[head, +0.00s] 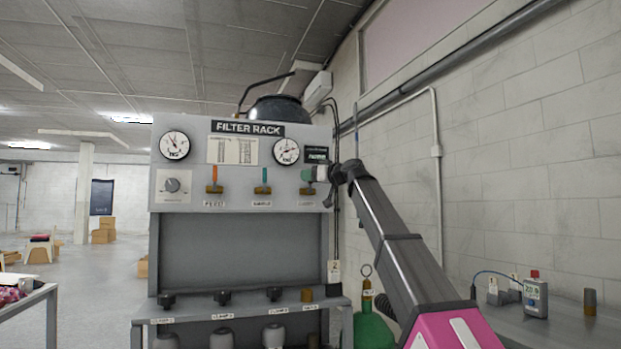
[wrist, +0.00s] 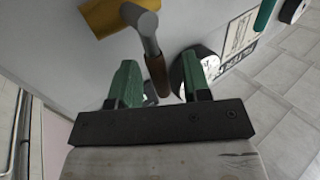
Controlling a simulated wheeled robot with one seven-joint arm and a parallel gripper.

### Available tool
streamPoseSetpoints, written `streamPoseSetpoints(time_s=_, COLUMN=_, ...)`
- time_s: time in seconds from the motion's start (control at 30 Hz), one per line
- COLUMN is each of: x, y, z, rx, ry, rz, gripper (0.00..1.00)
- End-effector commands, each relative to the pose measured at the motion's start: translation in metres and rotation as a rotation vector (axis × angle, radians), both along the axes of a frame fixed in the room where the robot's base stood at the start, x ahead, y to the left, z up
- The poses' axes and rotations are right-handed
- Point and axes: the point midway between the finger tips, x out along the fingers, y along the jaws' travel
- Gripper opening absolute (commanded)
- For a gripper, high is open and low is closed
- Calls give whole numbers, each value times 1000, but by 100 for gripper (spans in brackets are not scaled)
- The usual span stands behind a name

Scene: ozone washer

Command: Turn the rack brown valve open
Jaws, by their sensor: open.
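The brown valve shows close up in the wrist view: a brown handle (wrist: 157,76) on a grey lever (wrist: 147,30) from a brass body (wrist: 105,17). In the head view its brass body (head: 307,190) is the rightmost of the row on the filter rack panel (head: 232,192), and its handle is hidden by my gripper. My gripper (head: 309,174) is at the panel's right end. In the wrist view my gripper (wrist: 160,70) is open, with one green finger on each side of the brown handle. Contact with the handle cannot be told.
An orange-handled valve (head: 214,180) and a teal-handled valve (head: 263,181) sit to the left on the panel. Two gauges (head: 174,145) (head: 286,151) are above. Black knobs (head: 222,297) line the lower shelf. A block wall (head: 530,150) and a side bench (head: 560,325) are at right.

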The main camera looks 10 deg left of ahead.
Motion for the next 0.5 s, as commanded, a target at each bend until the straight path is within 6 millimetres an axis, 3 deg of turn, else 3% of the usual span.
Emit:
streamPoseSetpoints(time_s=0.3, x=1, y=2, z=0, rx=0, ry=0, rz=0, gripper=44)
streamPoseSetpoints(time_s=0.43, x=1, y=2, z=0, rx=0, ry=0, rz=0, gripper=1)
streamPoseSetpoints(time_s=0.5, x=1, y=2, z=0, rx=0, ry=0, rz=0, gripper=0)
